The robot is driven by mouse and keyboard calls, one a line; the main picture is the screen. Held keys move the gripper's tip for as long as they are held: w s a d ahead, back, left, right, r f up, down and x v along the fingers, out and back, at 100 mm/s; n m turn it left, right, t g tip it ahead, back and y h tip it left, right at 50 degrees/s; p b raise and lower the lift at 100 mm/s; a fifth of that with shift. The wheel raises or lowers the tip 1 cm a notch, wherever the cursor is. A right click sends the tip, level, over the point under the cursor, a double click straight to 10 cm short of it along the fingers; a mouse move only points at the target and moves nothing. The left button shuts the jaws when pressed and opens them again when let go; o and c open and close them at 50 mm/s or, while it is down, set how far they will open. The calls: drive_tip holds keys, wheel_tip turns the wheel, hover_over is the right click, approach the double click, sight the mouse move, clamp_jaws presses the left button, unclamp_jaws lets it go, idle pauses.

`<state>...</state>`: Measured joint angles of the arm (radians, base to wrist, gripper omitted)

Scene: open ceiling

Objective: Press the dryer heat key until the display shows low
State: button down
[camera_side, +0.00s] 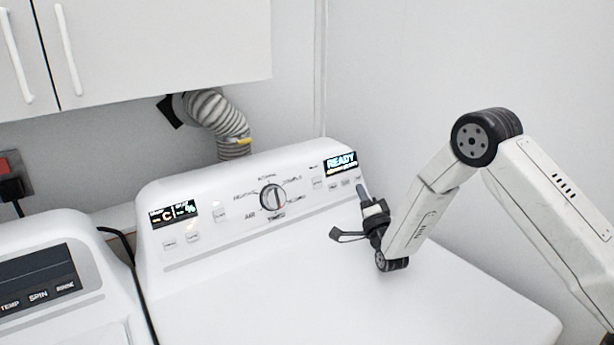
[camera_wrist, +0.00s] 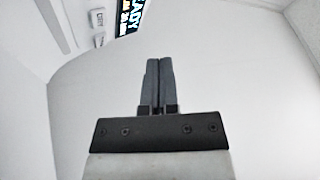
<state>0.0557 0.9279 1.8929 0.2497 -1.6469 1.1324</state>
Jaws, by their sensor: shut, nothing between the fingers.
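The white dryer (camera_side: 330,270) has a sloped control panel with a round knob (camera_side: 273,197) in the middle. A lit display (camera_side: 341,162) at the panel's right end reads READY, with smaller text below too blurred to read; it also shows at the top of the wrist view (camera_wrist: 131,14). Small keys (camera_side: 346,183) sit under and beside this display, their labels too small to read; which one is the heat key I cannot tell. My gripper (camera_side: 363,190) is shut and empty, close in front of the panel's right end. Its two fingers (camera_wrist: 158,72) lie together in the wrist view.
A second lit display (camera_side: 174,213) is at the panel's left end. Another white machine (camera_side: 40,285) stands at the left. A ribbed duct (camera_side: 218,118) rises behind the dryer, below white cabinets (camera_side: 160,45). The dryer's top is clear.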

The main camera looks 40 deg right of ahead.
drive_tip(key=w+f, duration=0.2)
drive_tip(key=w, duration=0.5)
drive_tip(key=shift+w+f, duration=0.3)
drive_tip(key=shift+f, duration=0.1)
drive_tip(key=shift+w+f, duration=0.3)
drive_tip(key=shift+w, duration=0.5)
idle(3.0)
drive_tip(key=shift+s+r, duration=0.1)
drive_tip(key=shift+s, duration=0.05)
drive_tip(key=shift+s+r, duration=0.25)
drive_tip(key=shift+s, duration=0.4)
drive_tip(key=shift+s, duration=0.1)
idle(0.4)
drive_tip(key=shift+s+r, duration=0.3)
drive_tip(key=shift+s, duration=0.45)
drive_tip(key=shift+s+r, duration=0.25)
drive_tip(key=shift+s, duration=0.5)
drive_tip(key=shift+s+r, duration=0.3)
drive_tip(key=shift+s, duration=0.45)
